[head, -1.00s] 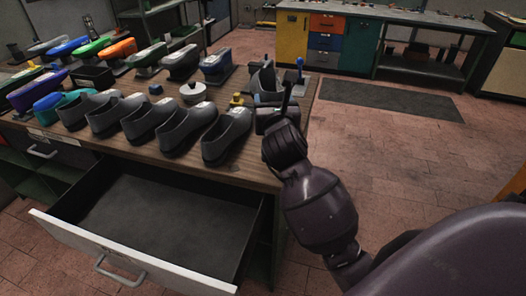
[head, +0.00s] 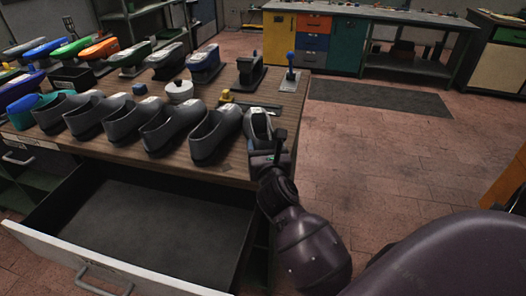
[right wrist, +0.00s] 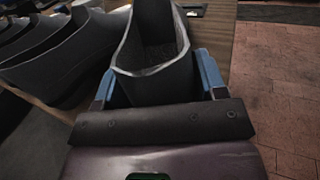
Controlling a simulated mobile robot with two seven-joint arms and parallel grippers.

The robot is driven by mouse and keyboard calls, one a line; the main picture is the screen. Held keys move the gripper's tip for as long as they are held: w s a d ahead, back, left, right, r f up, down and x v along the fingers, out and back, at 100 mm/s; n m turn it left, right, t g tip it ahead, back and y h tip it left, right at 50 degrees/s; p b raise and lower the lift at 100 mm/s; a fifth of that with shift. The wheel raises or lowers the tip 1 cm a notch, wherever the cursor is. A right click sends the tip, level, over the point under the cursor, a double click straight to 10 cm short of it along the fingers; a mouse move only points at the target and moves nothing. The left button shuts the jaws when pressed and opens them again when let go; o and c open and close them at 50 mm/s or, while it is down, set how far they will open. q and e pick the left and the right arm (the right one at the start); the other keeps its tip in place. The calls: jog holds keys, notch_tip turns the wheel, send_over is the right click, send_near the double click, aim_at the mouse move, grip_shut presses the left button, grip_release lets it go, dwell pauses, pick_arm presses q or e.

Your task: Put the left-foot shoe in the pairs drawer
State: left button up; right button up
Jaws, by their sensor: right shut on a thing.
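My right gripper (head: 266,152) is shut on a grey shoe (head: 257,124) near the bench's front right corner. In the right wrist view, its blue fingers (right wrist: 160,82) are on both sides of the shoe (right wrist: 152,45), whose opening faces up. Whether the shoe touches the bench top is not clear. A drawer (head: 150,222) with a pale front is pulled out below the bench edge, to the left of this gripper; its visible floor is bare. My left gripper is out of view.
A row of several similar grey shoes (head: 214,136) lines the bench (head: 236,172) left of the held shoe. Behind are a white round pot (head: 179,92), a black stand (head: 250,74), a blue-knobbed lever (head: 291,68) and coloured shoe forms.

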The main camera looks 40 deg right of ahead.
jog(key=shift+f, duration=0.3)
jog(key=shift+f, duration=0.2)
jog(key=o, duration=1.1)
jog(key=shift+o, duration=0.2)
